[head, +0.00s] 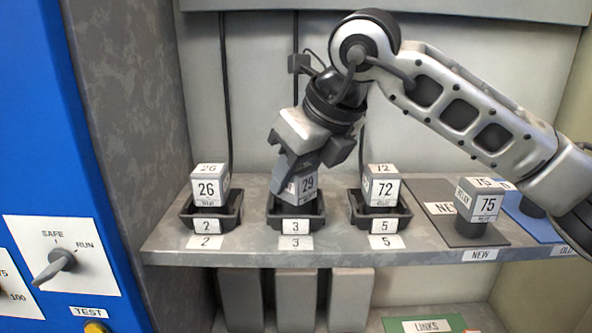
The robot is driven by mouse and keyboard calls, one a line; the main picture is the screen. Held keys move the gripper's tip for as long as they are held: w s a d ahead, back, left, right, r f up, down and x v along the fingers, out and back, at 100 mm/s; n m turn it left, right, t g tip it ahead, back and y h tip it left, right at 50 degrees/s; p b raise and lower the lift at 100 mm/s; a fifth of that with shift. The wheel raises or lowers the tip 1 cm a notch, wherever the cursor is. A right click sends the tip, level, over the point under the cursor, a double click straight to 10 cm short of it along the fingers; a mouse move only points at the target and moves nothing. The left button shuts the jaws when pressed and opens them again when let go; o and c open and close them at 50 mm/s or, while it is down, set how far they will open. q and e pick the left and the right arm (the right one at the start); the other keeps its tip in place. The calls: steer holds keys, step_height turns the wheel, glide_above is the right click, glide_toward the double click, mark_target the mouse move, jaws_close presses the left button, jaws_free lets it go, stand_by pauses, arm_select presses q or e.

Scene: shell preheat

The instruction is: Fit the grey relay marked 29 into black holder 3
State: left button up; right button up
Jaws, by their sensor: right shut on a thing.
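The grey relay marked 29 (307,187) is in black holder 3 (297,212) or just over it, at the middle of the shelf; I cannot tell if it is fully seated. My right gripper (297,178) comes down from above and is shut on this relay. The gripper hides the relay's top and left side. The label 3 shows on the holder's front and on the shelf edge below. My left gripper is not in view.
Relay 26 (208,188) stands in holder 2 (209,226) on the left, relay 72 (383,188) in holder 5 (383,225) on the right. Relay 75 (478,207) stands on the dark NEW mat (429,196). A blue mat (534,226) lies far right. A blue cabinet (70,150) stands left.

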steer(key=shift+f+b, duration=0.25)
steer(key=shift+b, duration=0.05)
steer(key=o, duration=1)
steer(key=shift+r, duration=0.15)
steer(key=shift+r+p, duration=0.35)
steer(key=shift+p, duration=0.15)
steer(key=v, duration=1.1)
steer(key=shift+s+d+r, duration=0.15)
steer(key=shift+d+r, duration=0.05)
steer(key=shift+r, duration=0.05)
